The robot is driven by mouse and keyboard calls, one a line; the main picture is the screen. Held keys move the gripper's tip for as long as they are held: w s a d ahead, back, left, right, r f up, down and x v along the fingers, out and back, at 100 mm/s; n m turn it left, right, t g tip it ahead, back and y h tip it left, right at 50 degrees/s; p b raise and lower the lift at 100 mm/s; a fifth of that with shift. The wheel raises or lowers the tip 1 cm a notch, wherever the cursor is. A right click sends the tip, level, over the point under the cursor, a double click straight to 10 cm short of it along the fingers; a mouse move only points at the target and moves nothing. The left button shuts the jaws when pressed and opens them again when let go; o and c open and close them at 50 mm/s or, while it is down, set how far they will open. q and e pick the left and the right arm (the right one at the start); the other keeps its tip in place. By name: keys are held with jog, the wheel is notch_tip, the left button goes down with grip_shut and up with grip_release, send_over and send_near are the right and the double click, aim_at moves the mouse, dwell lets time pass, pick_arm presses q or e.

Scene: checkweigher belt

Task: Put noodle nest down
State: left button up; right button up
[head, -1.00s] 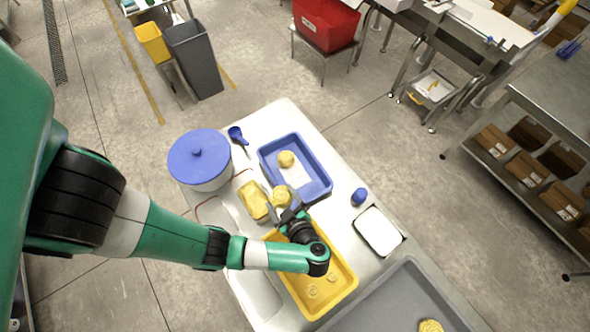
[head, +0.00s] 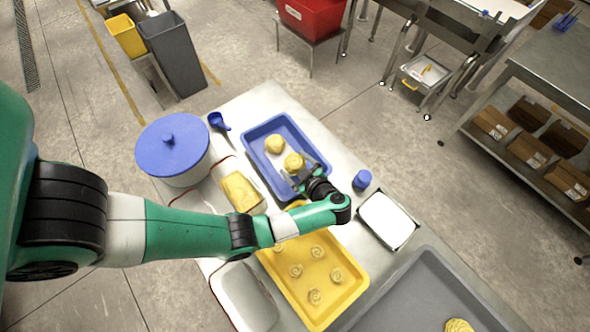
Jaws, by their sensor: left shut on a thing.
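My left gripper (head: 296,177) is shut on a noodle nest (head: 294,162), a round yellow bundle, over the near part of the blue tray (head: 252,165). I cannot tell whether the held nest touches the tray floor. Another noodle nest (head: 275,144) sits in the same tray, just beyond and to the left of the held one. The yellow tray (head: 345,262) lies nearer, with several pale nests (head: 296,271) in it; my forearm and wrist cover part of its far end. My right gripper is not in view.
A pot with a blue lid (head: 172,143), a yellow block-filled container (head: 241,191) and a blue scoop (head: 218,121) stand left of the blue tray. A blue cup-like object (head: 362,179) and a white tray (head: 387,219) lie to the right. A grey tray (head: 425,290) holds a yellow nest (head: 458,325).

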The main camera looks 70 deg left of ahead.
aim_at(294, 170)
pick_arm(q)
notch_tip(294, 170, down, 2)
jog(key=shift+s+f, duration=0.1)
jog(key=shift+f, duration=0.05)
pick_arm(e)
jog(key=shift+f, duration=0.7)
pick_arm(q)
jog(key=shift+f+b, duration=0.1)
jog(key=shift+b, duration=0.2)
jog(key=shift+f, duration=0.5)
jog(key=o, duration=1.1)
jog(key=shift+f, duration=0.1)
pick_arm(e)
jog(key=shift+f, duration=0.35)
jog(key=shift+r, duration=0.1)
pick_arm(q)
jog(key=shift+d+r, duration=0.25)
jog(key=shift+r, duration=0.25)
jog(key=shift+d+r, duration=0.25)
jog(key=shift+r, duration=0.2)
jog(key=p+v, duration=0.2)
jog(key=v, duration=0.9)
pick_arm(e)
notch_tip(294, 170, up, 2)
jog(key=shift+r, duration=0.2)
